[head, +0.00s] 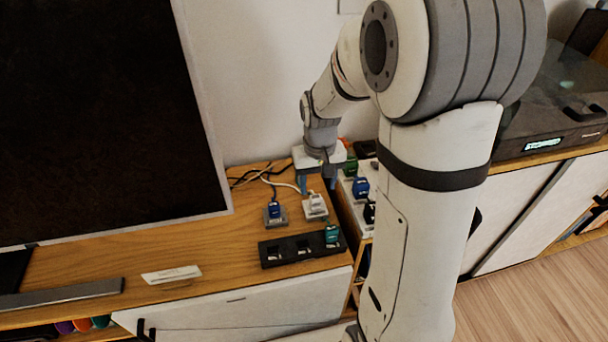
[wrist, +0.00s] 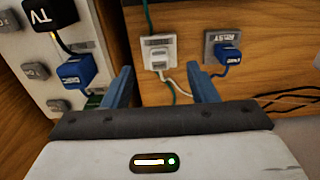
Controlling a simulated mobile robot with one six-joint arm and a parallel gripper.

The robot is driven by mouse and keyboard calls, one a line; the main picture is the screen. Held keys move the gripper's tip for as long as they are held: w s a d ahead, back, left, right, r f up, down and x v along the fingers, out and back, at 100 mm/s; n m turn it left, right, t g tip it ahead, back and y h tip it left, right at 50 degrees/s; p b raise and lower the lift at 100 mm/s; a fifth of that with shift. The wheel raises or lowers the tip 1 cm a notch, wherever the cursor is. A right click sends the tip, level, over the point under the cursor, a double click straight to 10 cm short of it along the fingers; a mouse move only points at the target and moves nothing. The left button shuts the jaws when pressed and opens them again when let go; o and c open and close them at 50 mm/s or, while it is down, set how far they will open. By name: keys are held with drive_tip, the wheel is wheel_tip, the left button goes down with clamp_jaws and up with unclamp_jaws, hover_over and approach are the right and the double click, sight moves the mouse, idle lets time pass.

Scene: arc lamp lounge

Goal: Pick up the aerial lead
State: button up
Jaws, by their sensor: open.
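No plug has a label that I can read as aerial, so I cannot tell for sure which one is the aerial lead. A white plug (head: 315,204) with a pale cable sits on a small holder on the wooden cabinet top; it also shows in the wrist view (wrist: 158,54). A blue plug (head: 274,210) on a grey holder is beside it, also in the wrist view (wrist: 228,56). My gripper (head: 317,186) is open and empty above the cabinet, just behind the white plug. In the wrist view its two blue fingers (wrist: 164,78) are apart, with the white plug ahead between them.
A black slotted holder (head: 290,249) with a green plug (head: 332,235) lies at the cabinet's front. A white power strip (wrist: 60,58) with blue and black plugs stands close beside my gripper. A large dark screen (head: 100,120) is at left. Loose cables (head: 255,178) lie behind the plugs.

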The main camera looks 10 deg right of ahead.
sight(316, 196)
drive_tip(key=shift+w+f, duration=0.65)
drive_tip(key=f+b, duration=0.1)
drive_tip(key=f, duration=0.1)
drive_tip(key=f+b, duration=0.1)
drive_tip(key=f, duration=0.2)
drive_tip(key=w+f, duration=0.1)
drive_tip(key=f, duration=0.1)
drive_tip(key=shift+d+f+b, duration=0.15)
drive_tip(key=shift+f+b, duration=0.1)
drive_tip(key=shift+b, duration=0.15)
drive_tip(key=shift+s, duration=0.1)
drive_tip(key=shift+c, duration=0.4)
drive_tip(key=c, duration=1.1)
